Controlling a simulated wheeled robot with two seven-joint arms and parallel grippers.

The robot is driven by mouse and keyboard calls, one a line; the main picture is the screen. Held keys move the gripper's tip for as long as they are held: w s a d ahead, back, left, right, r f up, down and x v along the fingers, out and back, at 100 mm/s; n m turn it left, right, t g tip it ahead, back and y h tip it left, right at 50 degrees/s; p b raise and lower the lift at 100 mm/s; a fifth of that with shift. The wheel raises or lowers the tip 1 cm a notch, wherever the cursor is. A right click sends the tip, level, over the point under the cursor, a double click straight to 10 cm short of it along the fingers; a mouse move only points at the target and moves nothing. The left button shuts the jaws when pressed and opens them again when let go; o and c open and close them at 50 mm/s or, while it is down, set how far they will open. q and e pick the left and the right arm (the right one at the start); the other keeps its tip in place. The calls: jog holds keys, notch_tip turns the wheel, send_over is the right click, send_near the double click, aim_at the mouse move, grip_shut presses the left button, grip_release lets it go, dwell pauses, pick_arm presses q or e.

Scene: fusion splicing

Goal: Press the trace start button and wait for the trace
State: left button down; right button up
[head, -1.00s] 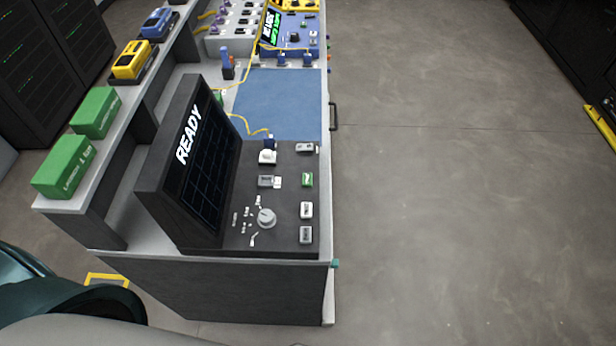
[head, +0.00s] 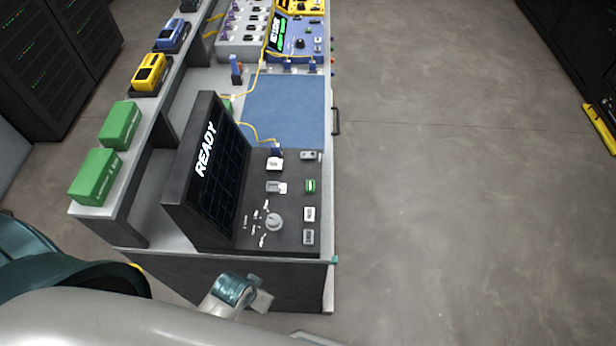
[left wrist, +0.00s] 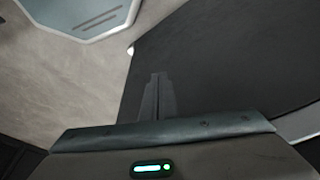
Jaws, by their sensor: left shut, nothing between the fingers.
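The trace unit stands at the near end of the bench; its dark screen (head: 222,175) reads READY. Its flat panel (head: 290,240) carries a round grey knob (head: 274,222), a green button (head: 310,186) and pale buttons (head: 309,214) along the right edge. The button labels are too small to read. My left arm comes in low at the left, with a teal and white wrist part in front of the bench's near end, below the panel. In the left wrist view my left gripper (left wrist: 157,77) is shut and empty before a dark surface. My right gripper is out of view.
A blue mat (head: 287,110) lies behind the panel, with a yellow fibre running to the unit. Green boxes (head: 96,177) and a yellow device (head: 150,73) sit on the left shelf. Open floor (head: 450,200) lies right of the bench.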

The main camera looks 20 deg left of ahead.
pick_arm(q)
jog(key=w+r+m+t+p, duration=0.1)
jog(key=w+r+p, duration=0.2)
jog(key=r, duration=1.5)
jog(key=w+d+r+m+h, duration=0.1)
jog(key=w+m, duration=0.1)
jog(key=w, duration=0.3)
jog(key=w+d+r+m+t+h, duration=0.1)
jog(key=w+r+m, duration=0.1)
jog(key=w, duration=0.3)
jog(key=w+d+r+m+t+h, duration=0.1)
jog(key=w+r+m, duration=0.1)
jog(key=w+m, duration=0.2)
jog(key=shift+w+d+r+p, duration=0.15)
jog(key=shift+w+p, duration=0.2)
jog(key=shift+w, duration=0.15)
jog(key=w+d+r+m+t+h, duration=0.1)
jog(key=w+r+m, duration=0.4)
jog(key=w, duration=0.5)
jog(key=shift+w+d+r+h, duration=0.2)
jog(key=shift+w+r+h, duration=0.1)
jog(key=shift+h, duration=0.4)
jog(key=shift+f, duration=0.1)
